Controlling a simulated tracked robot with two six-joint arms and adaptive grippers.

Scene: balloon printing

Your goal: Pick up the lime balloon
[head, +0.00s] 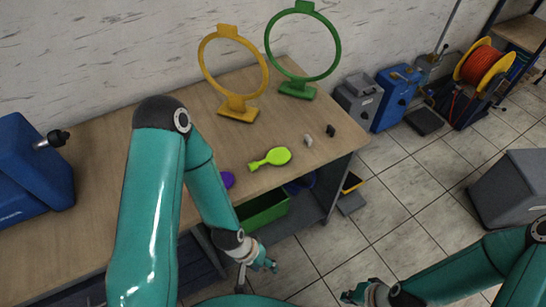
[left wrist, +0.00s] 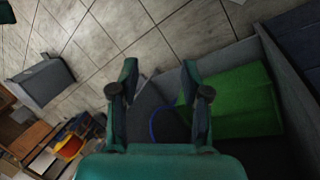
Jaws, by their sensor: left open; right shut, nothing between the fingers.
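The lime balloon (head: 271,158) lies flat on the wooden table near its front edge, with its narrow neck pointing left. It is not in the left wrist view. My left gripper (head: 258,268) hangs in front of the table, below the tabletop and apart from the balloon. In the left wrist view my left gripper (left wrist: 158,85) is open and empty, its two fingers spread over the floor and the lower shelf area. My right gripper (head: 352,294) is at the bottom of the head view, above the floor, shut and empty.
A purple object (head: 227,180) is partly hidden by my left arm. A yellow ring stand (head: 238,107) and a green ring stand (head: 297,89) stand at the table's back. Small grey (head: 308,140) and black (head: 330,130) pieces lie right of the balloon. A green bin (head: 264,212) sits below.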

